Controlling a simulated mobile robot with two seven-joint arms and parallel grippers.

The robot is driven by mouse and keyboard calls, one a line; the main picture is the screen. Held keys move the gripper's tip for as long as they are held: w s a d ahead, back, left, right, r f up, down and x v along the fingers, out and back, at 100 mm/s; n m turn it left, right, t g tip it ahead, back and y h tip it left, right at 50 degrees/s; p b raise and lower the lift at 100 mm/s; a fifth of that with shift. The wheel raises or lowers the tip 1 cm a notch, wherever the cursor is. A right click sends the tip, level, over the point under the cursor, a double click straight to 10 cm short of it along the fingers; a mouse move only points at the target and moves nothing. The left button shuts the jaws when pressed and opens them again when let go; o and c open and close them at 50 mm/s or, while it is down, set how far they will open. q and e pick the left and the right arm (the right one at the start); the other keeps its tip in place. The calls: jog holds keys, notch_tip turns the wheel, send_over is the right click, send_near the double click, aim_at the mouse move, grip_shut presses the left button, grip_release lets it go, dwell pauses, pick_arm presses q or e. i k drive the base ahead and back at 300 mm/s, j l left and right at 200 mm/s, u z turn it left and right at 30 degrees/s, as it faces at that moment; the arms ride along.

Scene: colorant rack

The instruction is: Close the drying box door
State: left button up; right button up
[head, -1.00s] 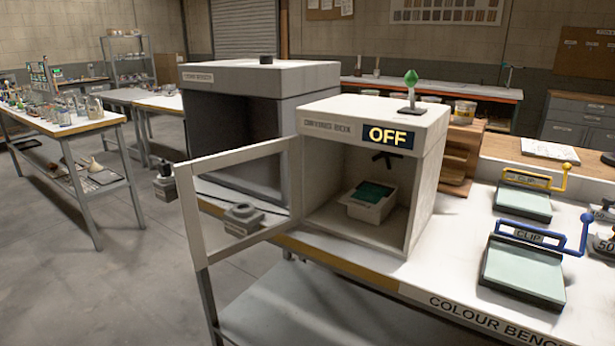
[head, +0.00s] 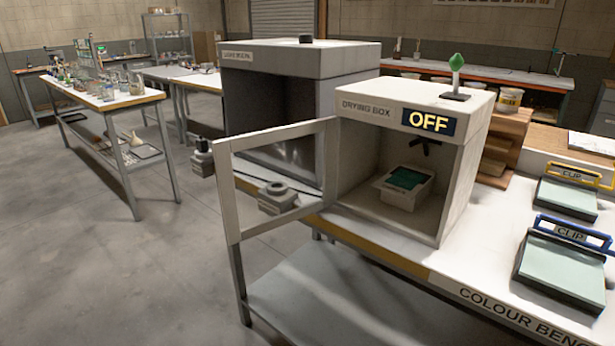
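The drying box (head: 468,178) is a white cabinet on the bench, with an "OFF" display (head: 429,122) on its front. Its door (head: 233,198), a pale frame with a see-through pane, stands wide open, swung out to the left from the box's left front edge. Inside the box is a white tray (head: 386,191) with a dark green piece (head: 406,179) in it. A lever with a green knob (head: 457,62) stands on top. Neither of my grippers is in view.
A larger grey light booth (head: 350,60) stands behind the door. Clip boards (head: 565,265) lie on the bench at right. A side table (head: 110,102) with jars stands at left. The floor (head: 120,260) in front of the door is clear.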

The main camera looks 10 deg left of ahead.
aim_at(222, 148)
jog(key=j+z, duration=0.15)
jog(key=z, duration=0.25)
jog(key=i+j+z, duration=0.1)
jog(key=z, duration=0.25)
jog(key=j+z, duration=0.2)
jog(key=z, duration=0.2)
jog(key=j+z, duration=0.3)
jog(key=j, duration=0.15)
jog(key=j+z, duration=0.3)
jog(key=j, duration=0.15)
jog(key=j+z, duration=0.1)
jog(key=j, duration=0.4)
jog(key=k+j+z, duration=0.1)
jog(key=j, duration=0.35)
jog(key=k+j, duration=0.15)
jog(key=j, duration=0.25)
jog(key=k+j, duration=0.1)
jog(key=j, duration=0.35)
jog(key=k+j, duration=0.15)
jog(key=j, duration=0.25)
jog(key=j+z, duration=0.05)
